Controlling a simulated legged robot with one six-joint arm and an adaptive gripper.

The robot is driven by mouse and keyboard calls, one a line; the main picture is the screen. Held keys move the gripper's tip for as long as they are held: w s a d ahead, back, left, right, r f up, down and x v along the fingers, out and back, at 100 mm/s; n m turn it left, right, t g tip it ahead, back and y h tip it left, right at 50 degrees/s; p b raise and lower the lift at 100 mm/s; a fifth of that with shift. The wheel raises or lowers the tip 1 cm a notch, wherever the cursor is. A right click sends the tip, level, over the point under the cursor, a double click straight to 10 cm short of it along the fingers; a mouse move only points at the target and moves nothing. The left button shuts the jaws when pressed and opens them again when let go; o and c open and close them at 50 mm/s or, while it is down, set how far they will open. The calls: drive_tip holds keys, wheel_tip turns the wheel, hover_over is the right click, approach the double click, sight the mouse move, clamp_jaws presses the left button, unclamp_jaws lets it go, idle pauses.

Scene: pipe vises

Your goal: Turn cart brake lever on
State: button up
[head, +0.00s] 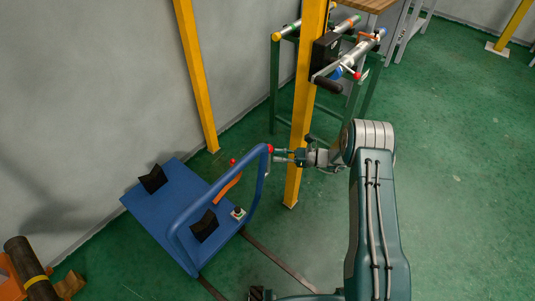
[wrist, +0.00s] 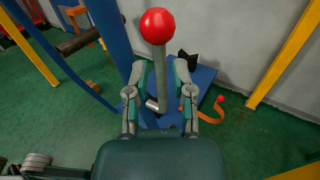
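The blue cart (head: 170,215) stands at the left with its tubular handle (head: 215,187) raised. A grey lever with a red ball knob (wrist: 160,26) rises between the fingers of my gripper (wrist: 160,72) in the wrist view. In the head view a small red knob (head: 269,148) shows at the handle, by the tips of my gripper (head: 281,155). My gripper is open, with a gap visible on each side of the lever stem (wrist: 159,70). A second, orange curved lever (head: 228,186) with a red knob is on the cart; it also shows in the wrist view (wrist: 212,117).
A yellow post (head: 300,120) stands close behind my gripper. Black supports (head: 153,179) and a button box (head: 238,214) sit on the cart. A green stand (head: 274,90) with pipes is at the back. A dark pipe (head: 28,268) lies front left. The floor at right is free.

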drive_tip(key=shift+w+a, duration=0.15)
drive_tip(key=shift+a, duration=1.9)
drive_tip(key=shift+d, duration=0.15)
clamp_jaws()
drive_tip(key=shift+a, duration=0.2)
